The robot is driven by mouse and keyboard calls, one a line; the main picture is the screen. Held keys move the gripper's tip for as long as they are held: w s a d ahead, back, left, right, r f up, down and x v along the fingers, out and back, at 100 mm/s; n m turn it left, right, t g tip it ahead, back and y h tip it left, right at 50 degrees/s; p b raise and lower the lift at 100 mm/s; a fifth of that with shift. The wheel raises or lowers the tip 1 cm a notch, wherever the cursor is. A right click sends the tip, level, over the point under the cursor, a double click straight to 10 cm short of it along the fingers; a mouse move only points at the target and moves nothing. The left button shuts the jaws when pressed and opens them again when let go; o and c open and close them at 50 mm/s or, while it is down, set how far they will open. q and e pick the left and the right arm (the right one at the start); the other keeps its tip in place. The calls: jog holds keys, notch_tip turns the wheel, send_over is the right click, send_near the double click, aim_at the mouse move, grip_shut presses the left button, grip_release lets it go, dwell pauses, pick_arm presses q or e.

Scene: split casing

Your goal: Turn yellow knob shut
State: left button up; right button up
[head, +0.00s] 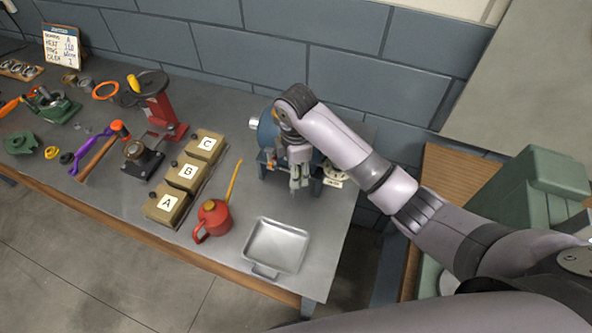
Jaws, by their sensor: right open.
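My right gripper (297,184) reaches down in front of the blue machine (267,135) at the right end of the bench. Its fingers are open, with nothing seen between them. My wrist and forearm cover much of the machine. A small orange part (270,162) shows just left of the gripper. I cannot make out a yellow knob on the machine; it may be hidden behind my gripper. A yellow-topped handle (133,83) stands on the red press (160,110) far to the left. My left gripper is out of view.
A metal tray (303,243) and a red oil can (213,218) with a long yellow spout stand in front of the machine. Boxes A, B and C (187,173) are left of them. Tools crowd the left bench. A green machine (535,190) stands at right.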

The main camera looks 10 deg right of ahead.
notch_tip(320, 180, up, 7)
jog(key=shift+w+d+r, duration=0.1)
jog(key=shift+d, duration=0.05)
jog(key=shift+r, duration=0.15)
